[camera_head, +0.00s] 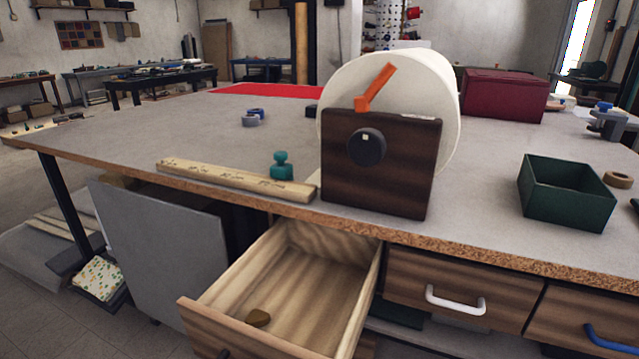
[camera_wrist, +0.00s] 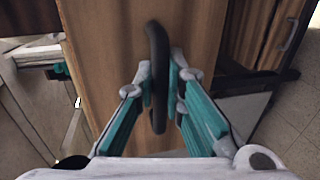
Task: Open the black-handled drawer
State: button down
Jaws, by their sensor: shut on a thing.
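The black-handled drawer (camera_head: 290,290) stands far open below the bench in the head view, its pale wooden inside showing. The drawer's wooden front (camera_wrist: 105,45) fills the middle of the wrist view. My gripper (camera_wrist: 163,82) is shut on the black handle (camera_wrist: 156,38), with one teal finger on each side of the bar. In the head view my gripper is not seen, and only a dark bit of the handle shows at the bottom edge.
A drawer with a white handle (camera_head: 455,302) and one with a blue handle (camera_head: 608,340) are shut to the right. A grey panel (camera_head: 160,250) stands left of the open drawer. A paper roll (camera_head: 420,85), a wooden strip (camera_head: 235,181) and a green box (camera_head: 566,205) are on the bench (camera_head: 480,190).

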jog(key=c, duration=1.9)
grip_release()
